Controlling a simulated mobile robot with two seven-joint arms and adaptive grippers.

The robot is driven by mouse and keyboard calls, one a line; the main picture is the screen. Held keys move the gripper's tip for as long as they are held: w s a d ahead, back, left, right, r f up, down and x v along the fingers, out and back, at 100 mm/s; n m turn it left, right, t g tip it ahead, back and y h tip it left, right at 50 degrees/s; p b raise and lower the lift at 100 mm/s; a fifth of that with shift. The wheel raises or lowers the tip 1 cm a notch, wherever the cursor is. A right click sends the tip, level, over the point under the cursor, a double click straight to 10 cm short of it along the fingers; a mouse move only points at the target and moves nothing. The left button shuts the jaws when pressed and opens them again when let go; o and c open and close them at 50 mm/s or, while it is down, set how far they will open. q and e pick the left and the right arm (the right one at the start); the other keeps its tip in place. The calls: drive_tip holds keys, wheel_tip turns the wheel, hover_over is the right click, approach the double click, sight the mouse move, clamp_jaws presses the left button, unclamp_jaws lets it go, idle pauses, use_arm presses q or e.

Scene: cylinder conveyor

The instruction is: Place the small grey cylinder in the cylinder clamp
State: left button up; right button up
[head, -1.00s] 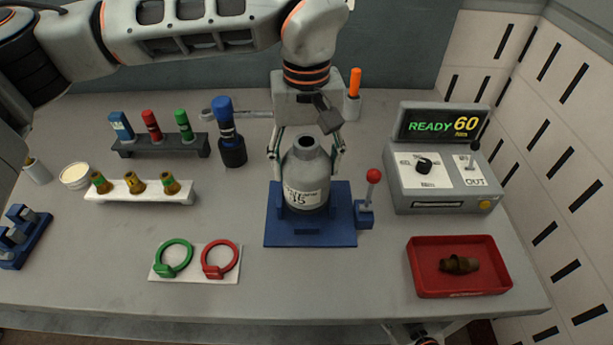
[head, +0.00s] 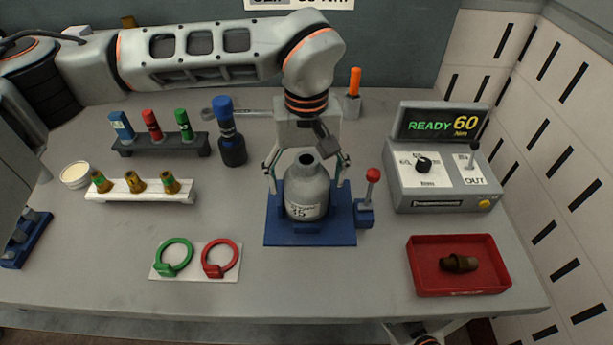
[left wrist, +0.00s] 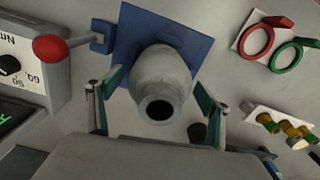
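The small grey cylinder (head: 306,190), a bottle-shaped grey vessel with a dark open neck and a white label, stands upright in the blue cylinder clamp (head: 275,236). The clamp has a red-knobbed lever (head: 373,175) at its right. My left gripper (head: 307,184) is above and around the cylinder, with its fingers spread on either side. In the left wrist view, gaps show between the green finger pads and the cylinder (left wrist: 161,85), so the gripper is open. The clamp's blue plate (left wrist: 140,30) shows behind it.
A control box (head: 440,170) reading READY 60 stands to the right, with a red tray (head: 420,283) in front of it. Green (head: 174,258) and red rings (head: 221,259) lie front left. Racks (head: 180,148) and a blue-topped tool (head: 228,135) stand at the left.

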use_arm(q)
wheel_tip(320, 180, up, 12)
drive_tip(key=shift+r+b, duration=0.15)
drive_tip(key=shift+b, duration=0.15)
idle(0.5)
idle(0.3)
